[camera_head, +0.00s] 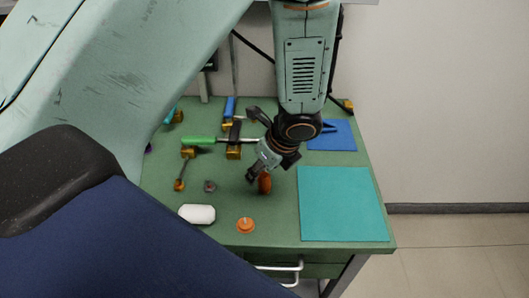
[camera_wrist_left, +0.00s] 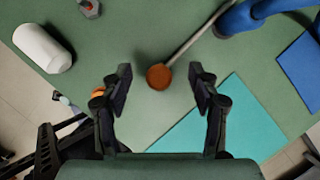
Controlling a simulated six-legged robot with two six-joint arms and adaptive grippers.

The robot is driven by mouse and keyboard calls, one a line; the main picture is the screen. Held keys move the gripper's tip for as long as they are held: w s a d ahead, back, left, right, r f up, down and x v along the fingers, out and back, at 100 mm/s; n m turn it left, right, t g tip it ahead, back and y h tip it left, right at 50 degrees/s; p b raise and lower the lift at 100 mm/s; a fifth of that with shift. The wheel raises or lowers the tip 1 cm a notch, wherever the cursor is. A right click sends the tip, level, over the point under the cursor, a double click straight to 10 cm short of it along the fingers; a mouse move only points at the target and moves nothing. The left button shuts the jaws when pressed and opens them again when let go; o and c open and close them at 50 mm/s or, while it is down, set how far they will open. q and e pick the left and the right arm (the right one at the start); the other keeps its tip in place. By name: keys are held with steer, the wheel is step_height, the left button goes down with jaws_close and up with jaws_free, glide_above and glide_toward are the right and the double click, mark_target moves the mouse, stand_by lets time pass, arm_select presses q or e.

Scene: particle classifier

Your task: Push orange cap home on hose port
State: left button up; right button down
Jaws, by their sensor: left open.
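An orange round cap-like disc (camera_head: 245,225) with a small pale stub on top lies near the table's front edge. An orange patch (camera_wrist_left: 98,92), likely the same disc, shows partly behind a finger in the wrist view. My left gripper (camera_head: 270,170) points down over the table, its fingers spread. Below it is a brown-orange rounded piece (camera_head: 264,184). In the wrist view this piece (camera_wrist_left: 159,77) lies between the open fingers (camera_wrist_left: 160,82), apart from both, with a thin grey rod running from it. I cannot clearly tell which part is the hose port. My right gripper is not in view.
A white rounded block (camera_head: 197,214) lies left of the disc. A teal mat (camera_head: 342,204) covers the right side; a blue pad (camera_head: 335,138) lies behind it. A green-handled tool (camera_head: 198,140) and brass blocks (camera_head: 234,153) are at the back. A small grey piece (camera_head: 210,186) lies left.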

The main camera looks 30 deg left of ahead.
mark_target(264, 175)
arm_select(q)
step_height(264, 175, up, 7)
steer(key=shift+f, duration=0.2)
steer(key=shift+s, duration=0.1)
stand_by(0.6)
